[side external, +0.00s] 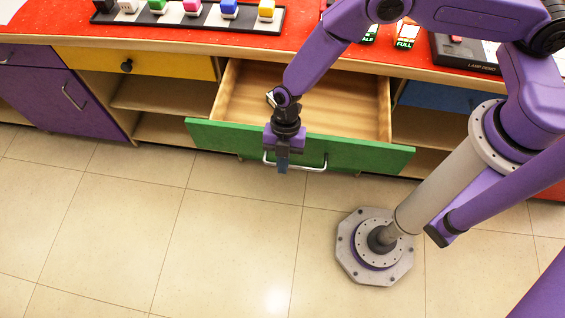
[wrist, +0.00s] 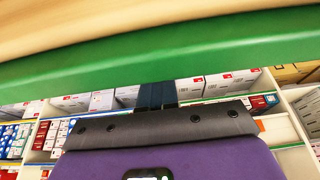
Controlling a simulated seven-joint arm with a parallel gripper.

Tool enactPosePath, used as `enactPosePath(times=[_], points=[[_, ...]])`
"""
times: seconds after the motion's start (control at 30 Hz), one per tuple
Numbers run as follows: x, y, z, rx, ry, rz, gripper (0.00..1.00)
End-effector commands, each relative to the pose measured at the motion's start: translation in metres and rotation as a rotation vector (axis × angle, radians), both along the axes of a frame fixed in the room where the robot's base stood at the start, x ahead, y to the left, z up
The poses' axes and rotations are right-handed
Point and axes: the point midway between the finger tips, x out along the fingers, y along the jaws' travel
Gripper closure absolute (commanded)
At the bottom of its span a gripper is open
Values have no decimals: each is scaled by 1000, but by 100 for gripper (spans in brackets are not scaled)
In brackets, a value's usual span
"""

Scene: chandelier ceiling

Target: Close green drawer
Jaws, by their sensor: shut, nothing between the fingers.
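The green drawer (side external: 360,154) is pulled out from the cabinet, and its bare wooden inside shows in the side external view. A silver bar handle (side external: 312,167) sits on its front. My gripper (side external: 283,168) is shut and empty, at the front of the drawer near the left part of the handle. I cannot tell whether it touches the handle or the front. In the wrist view the green drawer front (wrist: 80,78) spans the picture just beyond my shut fingertips (wrist: 158,94). The handle is not visible there.
A yellow drawer (side external: 150,65) with a dark knob and a purple door (side external: 60,100) are at left. A blue drawer (side external: 440,97) is at right, partly behind my arm. The red countertop (side external: 300,12) holds a rack of coloured blocks (side external: 190,12).

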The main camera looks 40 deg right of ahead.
Motion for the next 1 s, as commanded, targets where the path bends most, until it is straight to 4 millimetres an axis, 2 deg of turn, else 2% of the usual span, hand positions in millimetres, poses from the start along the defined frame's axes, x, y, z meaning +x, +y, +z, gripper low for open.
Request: enactPosePath(times=[0.3,0.5,0.67,1.0], points=[[61,-61,0,0,-1,-11,100],[87,-86,0,0,-1,-7,100],[93,-93,0,0,-1,-4,100],[93,-93,0,0,-1,-4,100]])
